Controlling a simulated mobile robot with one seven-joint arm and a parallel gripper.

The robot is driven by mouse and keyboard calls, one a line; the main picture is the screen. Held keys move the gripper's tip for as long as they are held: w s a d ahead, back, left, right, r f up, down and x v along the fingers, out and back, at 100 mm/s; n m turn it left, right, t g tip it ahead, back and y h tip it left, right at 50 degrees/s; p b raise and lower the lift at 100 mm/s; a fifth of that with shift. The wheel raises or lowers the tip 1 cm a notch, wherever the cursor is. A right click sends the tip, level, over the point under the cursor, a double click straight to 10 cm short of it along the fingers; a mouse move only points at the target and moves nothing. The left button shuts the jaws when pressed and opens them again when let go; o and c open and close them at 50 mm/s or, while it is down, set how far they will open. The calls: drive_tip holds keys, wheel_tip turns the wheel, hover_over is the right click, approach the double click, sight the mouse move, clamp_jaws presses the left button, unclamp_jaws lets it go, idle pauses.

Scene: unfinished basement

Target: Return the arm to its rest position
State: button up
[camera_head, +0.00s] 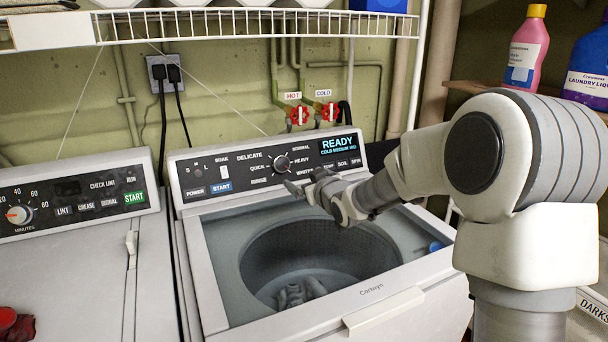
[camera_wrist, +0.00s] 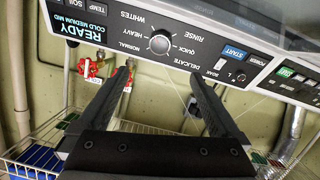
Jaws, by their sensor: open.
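My arm (camera_head: 425,160) reaches in from the right in the head view, bent over the open washer (camera_head: 215,265). My gripper (camera_head: 303,181) is at its end, in front of the washer's control panel and above the tub opening. In the wrist view my gripper (camera_wrist: 160,76) shows two dark fingers spread apart with nothing between them. The panel's dial (camera_wrist: 159,43) lies just beyond the fingertips in that view. I cannot tell whether a finger touches the panel. The washer display reads READY, COLD MEDIUM MID.
A dryer (camera_head: 75,260) stands left, with something red on top. A wire shelf (camera_head: 250,28) hangs above. Red valves (camera_head: 299,115) are on the wall behind. A pink bottle (camera_head: 526,50) and a blue laundry liquid jug (camera_head: 590,68) stand on the right shelf near my arm.

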drive_tip(key=s+d+r+m+g+h+p, duration=0.25)
drive_tip(key=s+d+r, duration=0.2)
drive_tip(key=s, duration=0.45)
drive_tip(key=s+d+r+m+g+h+p, duration=0.1)
drive_tip(key=s+d+r+h+p, duration=0.3)
drive_tip(key=s, duration=0.4)
drive_tip(key=s+d+r+m+g+y+p, duration=0.1)
drive_tip(key=s+g+p, duration=0.3)
drive_tip(key=s, duration=2.1)
drive_tip(key=shift+d+r+m+g, duration=0.4)
drive_tip(key=shift+d+m+g, duration=0.25)
drive_tip(key=shift+m+g, duration=0.15)
